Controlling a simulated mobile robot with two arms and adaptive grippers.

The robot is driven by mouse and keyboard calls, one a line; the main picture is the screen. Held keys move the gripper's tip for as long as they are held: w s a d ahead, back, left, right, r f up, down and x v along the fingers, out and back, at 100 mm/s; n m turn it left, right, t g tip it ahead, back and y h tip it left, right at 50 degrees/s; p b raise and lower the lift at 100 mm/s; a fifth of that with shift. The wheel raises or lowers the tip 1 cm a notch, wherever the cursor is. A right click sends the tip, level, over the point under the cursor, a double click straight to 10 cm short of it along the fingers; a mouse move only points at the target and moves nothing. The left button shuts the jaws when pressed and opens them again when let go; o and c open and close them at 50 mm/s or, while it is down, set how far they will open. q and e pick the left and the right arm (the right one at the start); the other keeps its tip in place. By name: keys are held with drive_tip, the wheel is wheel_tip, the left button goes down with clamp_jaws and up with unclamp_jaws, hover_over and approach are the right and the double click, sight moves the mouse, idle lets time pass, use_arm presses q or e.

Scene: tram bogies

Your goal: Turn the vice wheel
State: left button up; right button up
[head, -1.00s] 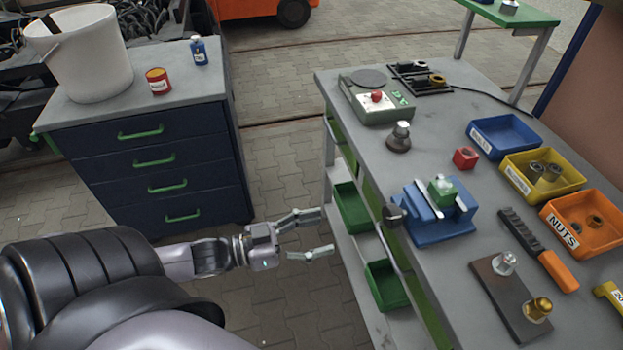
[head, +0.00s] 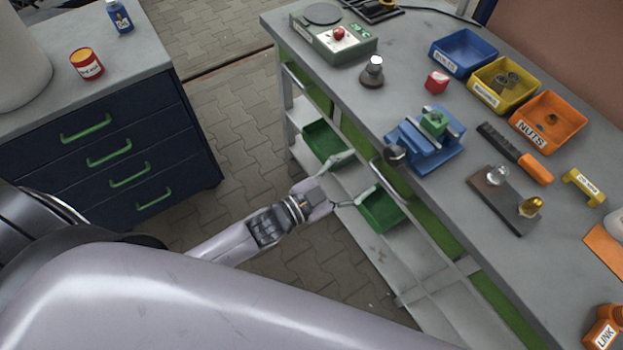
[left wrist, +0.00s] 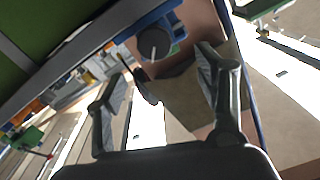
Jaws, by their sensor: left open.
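The blue vice (head: 440,155) stands near the left edge of the grey workbench, with a green block (head: 433,122) between its jaws. Its dark round wheel (head: 395,155) faces left at the bench edge. My left gripper (head: 352,186) is open and empty, left of and below the wheel, apart from it. In the left wrist view the open fingers (left wrist: 162,78) point up the picture toward the round wheel (left wrist: 153,43), which shows between and beyond them. My right gripper is not in view.
Green bins (head: 380,212) sit on the shelf below the bench edge, close to my left gripper. A drawer cabinet (head: 110,130) stands left.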

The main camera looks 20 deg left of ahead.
sight(389, 156)
use_arm(q)
drive_tip(key=x, duration=1.1)
drive_tip(key=shift+s+d, duration=0.15)
drive_tip(key=shift+d, duration=0.2)
drive_tip(key=shift+a+n, duration=0.2)
drive_tip(key=shift+n, duration=0.5)
drive_tip(key=n, duration=0.4)
drive_tip(key=shift+n, duration=0.3)
drive_tip(key=n, duration=0.5)
drive_tip(key=shift+a+f, duration=0.1)
drive_tip(key=s+a+n+b, duration=0.1)
drive_tip(key=s+a+b, duration=0.1)
drive_tip(key=s+a, duration=0.8)
drive_tip(key=s, duration=0.3)
drive_tip(key=shift+s+b, duration=0.35)
drive_tip(key=shift+b, duration=0.05)
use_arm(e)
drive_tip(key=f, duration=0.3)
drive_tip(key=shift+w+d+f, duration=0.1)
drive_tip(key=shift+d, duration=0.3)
